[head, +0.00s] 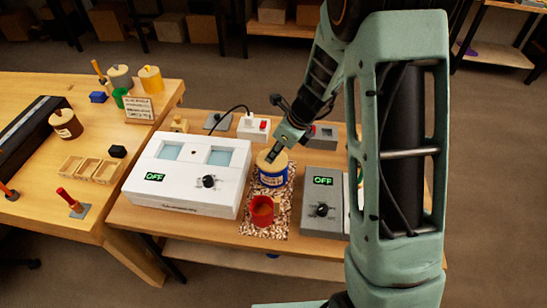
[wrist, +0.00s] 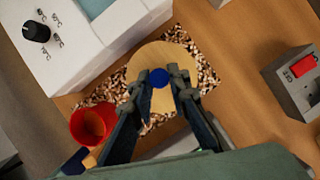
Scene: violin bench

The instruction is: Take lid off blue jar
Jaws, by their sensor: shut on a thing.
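The blue jar (head: 273,178) stands on a speckled mat (head: 281,212) between two devices. Its round tan lid (head: 270,160) is at the jar's top, and no clear gap shows between them. In the wrist view the lid (wrist: 165,52) fills the middle, with a blue knob (wrist: 159,76) at its centre. My gripper (wrist: 160,84) has its two fingers on either side of the knob and is shut on it. In the head view my gripper (head: 278,150) comes down onto the lid from above. The jar's body is hidden under the lid in the wrist view.
A red cup (head: 262,211) stands close in front of the jar, on the mat. A white device (head: 190,172) is to the left and a grey device (head: 322,200) to the right, both reading OFF. A switch box (head: 253,127) stands behind. The left table holds several jars.

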